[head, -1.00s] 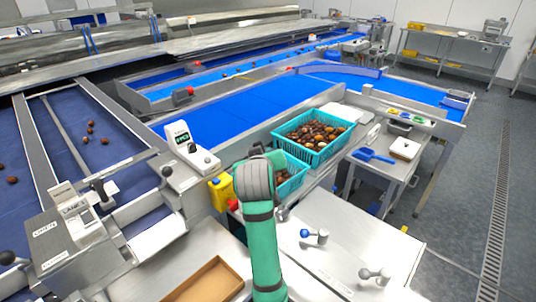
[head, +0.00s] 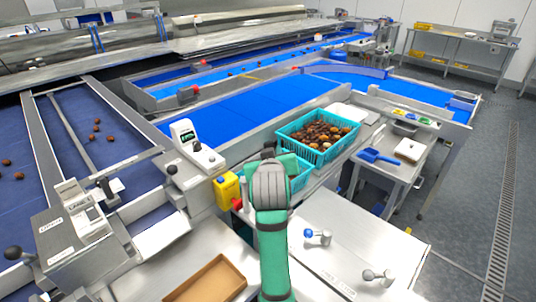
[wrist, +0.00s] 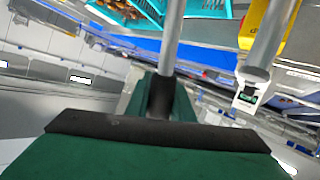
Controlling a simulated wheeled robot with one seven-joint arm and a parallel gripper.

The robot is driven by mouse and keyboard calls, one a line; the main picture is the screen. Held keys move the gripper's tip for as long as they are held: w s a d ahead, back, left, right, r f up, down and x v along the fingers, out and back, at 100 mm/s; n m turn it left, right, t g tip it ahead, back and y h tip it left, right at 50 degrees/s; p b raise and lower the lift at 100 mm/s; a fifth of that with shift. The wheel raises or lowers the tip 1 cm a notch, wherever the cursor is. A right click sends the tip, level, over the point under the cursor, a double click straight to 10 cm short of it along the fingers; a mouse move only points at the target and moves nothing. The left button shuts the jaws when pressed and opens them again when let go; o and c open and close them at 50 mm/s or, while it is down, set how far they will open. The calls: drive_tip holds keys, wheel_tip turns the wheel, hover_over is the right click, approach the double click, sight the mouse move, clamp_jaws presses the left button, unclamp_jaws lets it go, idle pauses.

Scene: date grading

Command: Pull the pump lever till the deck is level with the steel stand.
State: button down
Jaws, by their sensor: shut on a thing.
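My gripper (wrist: 162,98) is shut on a steel rod (wrist: 172,45), which looks like the pump lever, in the wrist view. In the head view my own arm hides the fingers and the lever. A full teal crate (head: 318,158) of dates stands beyond my arm.
A yellow unit (head: 227,190) with a red part is just left of my arm. A steel worktop (head: 345,262) with knobs lies to the right front. A brown tray (head: 207,282) lies to the left front. Open floor (head: 462,235) is at the right.

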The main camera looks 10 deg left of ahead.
drive_tip(key=shift+s+d, duration=0.1)
drive_tip(key=shift+s, duration=0.25)
drive_tip(key=shift+s+d+r+m+t+y, duration=0.3)
drive_tip(key=shift+s+d+r+m+t, duration=0.15)
drive_tip(key=shift+d, duration=0.25)
drive_tip(key=shift+s+d+r+m+t+y, duration=0.25)
drive_tip(key=shift+s+d+t+y, duration=0.1)
drive_tip(key=shift+s+d, duration=0.3)
drive_tip(key=shift+w+d, duration=0.1)
drive_tip(key=d, duration=0.1)
drive_tip(key=s+d+m+t, duration=0.1)
drive_tip(key=s, duration=0.1)
drive_tip(key=shift+d+r+t, duration=0.25)
drive_tip(key=shift+d+t, duration=0.05)
drive_tip(key=shift+d, duration=0.1)
